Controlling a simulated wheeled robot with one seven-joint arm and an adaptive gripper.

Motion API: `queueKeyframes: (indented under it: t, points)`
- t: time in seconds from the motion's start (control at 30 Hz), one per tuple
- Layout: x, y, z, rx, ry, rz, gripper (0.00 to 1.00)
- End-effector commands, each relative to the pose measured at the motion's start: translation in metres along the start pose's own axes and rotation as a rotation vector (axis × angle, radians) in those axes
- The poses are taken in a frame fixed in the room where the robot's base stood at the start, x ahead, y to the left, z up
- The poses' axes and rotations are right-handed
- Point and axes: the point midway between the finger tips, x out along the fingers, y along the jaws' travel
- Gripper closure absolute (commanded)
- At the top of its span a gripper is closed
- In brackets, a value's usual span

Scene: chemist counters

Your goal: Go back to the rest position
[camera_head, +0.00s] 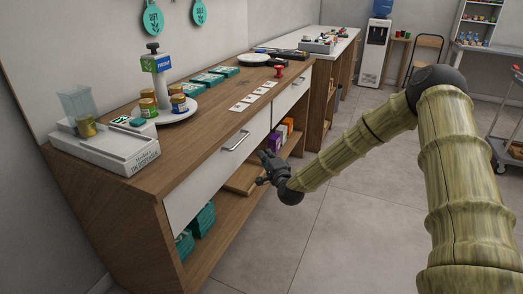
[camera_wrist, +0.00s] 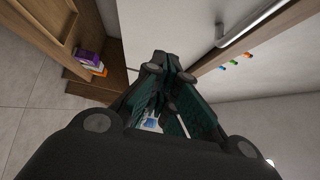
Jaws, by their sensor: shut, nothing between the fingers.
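My gripper (camera_head: 264,167) is at the end of my arm, in front of the wooden counter's drawer fronts and below the counter top. It is shut and holds nothing. In the wrist view my gripper (camera_wrist: 172,62) fills the lower middle, its fingertips together in front of a white drawer front (camera_wrist: 135,25). My arm reaches in from the right side of the head view, bent at a dark elbow joint. I cannot tell from these views whether the fingertips touch the drawer front.
The counter (camera_head: 150,186) carries a dispenser (camera_head: 105,146), a white plate with jars (camera_head: 170,112), teal boxes (camera_head: 208,82) and white cards (camera_head: 253,98). A drawer handle (camera_head: 236,141) is close to my gripper. Open shelves are below. Floor (camera_head: 330,225) is clear; a trolley (camera_head: 508,150) stands far right.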

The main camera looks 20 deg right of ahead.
Motion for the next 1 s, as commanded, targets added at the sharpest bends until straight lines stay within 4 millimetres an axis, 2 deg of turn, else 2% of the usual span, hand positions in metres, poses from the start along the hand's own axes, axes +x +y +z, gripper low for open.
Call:
queueKeyframes:
  t: [0.1, 0.3, 0.53, 0.63, 0.77, 0.87, 1.0]
  points:
    - [-0.020, -0.001, 0.001, 0.000, -0.002, 0.000, 1.00]
    - [-0.042, 0.000, 0.000, 0.000, -0.001, 0.000, 1.00]
    - [-0.050, 0.000, -0.001, -0.001, 0.001, 0.001, 1.00]
    - [-0.053, 0.007, 0.004, -0.016, -0.009, 0.018, 1.00]
    - [-0.069, 0.040, 0.027, -0.083, -0.052, 0.100, 1.00]
    - [-0.093, 0.080, 0.052, -0.172, -0.111, 0.203, 1.00]
    - [-0.140, 0.139, 0.086, -0.316, -0.213, 0.359, 1.00]
